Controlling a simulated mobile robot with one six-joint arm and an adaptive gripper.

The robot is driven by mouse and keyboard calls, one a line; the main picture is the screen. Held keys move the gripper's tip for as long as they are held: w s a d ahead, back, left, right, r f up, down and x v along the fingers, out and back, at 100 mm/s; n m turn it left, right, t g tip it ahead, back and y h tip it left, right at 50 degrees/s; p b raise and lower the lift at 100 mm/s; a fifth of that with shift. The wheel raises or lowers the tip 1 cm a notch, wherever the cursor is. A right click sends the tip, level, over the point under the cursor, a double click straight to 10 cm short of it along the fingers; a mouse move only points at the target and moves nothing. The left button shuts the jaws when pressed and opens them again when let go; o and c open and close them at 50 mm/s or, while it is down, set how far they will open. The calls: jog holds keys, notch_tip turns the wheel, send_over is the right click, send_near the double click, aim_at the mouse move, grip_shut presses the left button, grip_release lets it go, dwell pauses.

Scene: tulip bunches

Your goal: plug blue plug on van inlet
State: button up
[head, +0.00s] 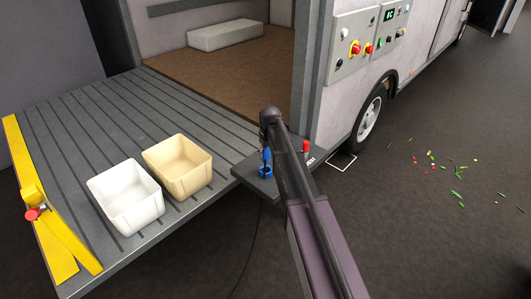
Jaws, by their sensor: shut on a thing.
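A blue plug (265,157) stands upright on a small dark shelf (258,186) at the corner of the van's platform. A blue ring is at its foot, and I cannot tell whether it is part of the plug or its holder. The van's side carries a grey panel (348,71) with red and yellow knobs and a few dark round fittings. I cannot tell which fitting is the inlet. My arm crosses the lower middle of the head view, bent at a dark joint just above the blue plug. My gripper does not show, nor does anything it may hold.
A white bin (128,213) and a cream bin (190,187) stand on the ribbed platform (95,130). A wheel (369,119) and scattered green bits lie right of the arm.

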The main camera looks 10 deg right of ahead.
aim_at(266, 159)
jog(key=shift+f+b, duration=1.7)
jog(key=shift+f, duration=0.2)
jog(key=shift+f+b, duration=1.55)
jog(key=shift+b, duration=0.05)
jog(key=o, duration=1.3)
jog(key=shift+c, duration=0.2)
jog(key=shift+r, duration=0.1)
jog(key=shift+r+p, duration=2.45)
jog(key=shift+p, duration=0.15)
jog(key=shift+s, duration=0.1)
jog(key=s+r+m+p, duration=0.2)
jog(key=s+r+p, duration=0.1)
jog(key=s, duration=1.1)
jog(key=s+r+m+g+p, duration=0.1)
jog(key=s+r+p, duration=0.3)
jog(key=s, duration=1.1)
jog(key=shift+m+g+h, duration=0.3)
jog(key=shift+m, duration=0.3)
